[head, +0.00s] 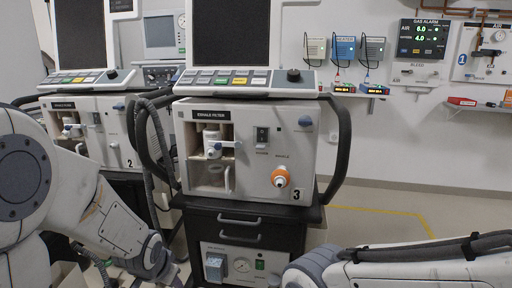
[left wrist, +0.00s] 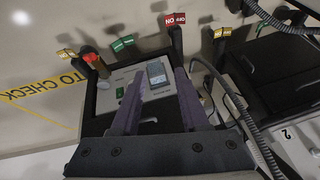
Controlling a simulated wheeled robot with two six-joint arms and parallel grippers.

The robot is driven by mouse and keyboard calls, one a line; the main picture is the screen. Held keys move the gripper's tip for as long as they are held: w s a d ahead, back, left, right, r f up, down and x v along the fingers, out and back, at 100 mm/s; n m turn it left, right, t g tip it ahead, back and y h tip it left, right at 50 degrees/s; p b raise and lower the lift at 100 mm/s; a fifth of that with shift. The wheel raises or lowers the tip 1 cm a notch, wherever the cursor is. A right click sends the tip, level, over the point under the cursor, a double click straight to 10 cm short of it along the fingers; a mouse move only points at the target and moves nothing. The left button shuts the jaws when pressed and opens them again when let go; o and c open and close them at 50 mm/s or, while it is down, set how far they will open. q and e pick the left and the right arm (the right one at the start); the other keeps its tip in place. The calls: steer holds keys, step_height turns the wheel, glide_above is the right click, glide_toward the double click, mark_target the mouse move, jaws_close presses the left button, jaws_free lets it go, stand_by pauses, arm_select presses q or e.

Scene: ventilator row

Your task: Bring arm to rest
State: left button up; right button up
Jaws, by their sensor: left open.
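My left arm (head: 90,205) comes in from the left in the head view and reaches down to the bottom edge, where its gripper is not clearly seen. In the left wrist view my left gripper (left wrist: 158,100) has its two purple fingers apart. A small grey device (left wrist: 157,74) shows beyond and between the fingers, in or on a dark-edged pale container (left wrist: 103,100); I see no contact with it. My right arm (head: 410,262) lies along the bottom right of the head view; its gripper is out of frame.
Ventilator 3 (head: 300,150) stands on a dark cart (head: 240,212), with ventilator 2 (head: 118,150) to its left. Dark hoses (head: 343,150) loop beside them. The wrist view shows coloured tags (left wrist: 220,33) and a yellow "TO CHECK" marking (left wrist: 45,88). Floor at right (head: 375,222) is clear.

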arm_select(q)
steer(key=s+d+r+m+g+h+p, duration=0.1)
steer(key=s+d+r+m+g, duration=0.2)
steer(key=s+d, duration=0.65)
steer(key=s+d+r+m+g+h+p, duration=0.15)
steer(key=s+d+r, duration=0.4)
steer(key=s, duration=0.75)
step_height(320, 180, up, 37)
steer(key=d+p, duration=0.1)
steer(key=p, duration=3.6)
steer(key=shift+n+g+y, duration=0.35)
steer(key=shift+y, duration=0.1)
steer(key=shift+w, duration=0.1)
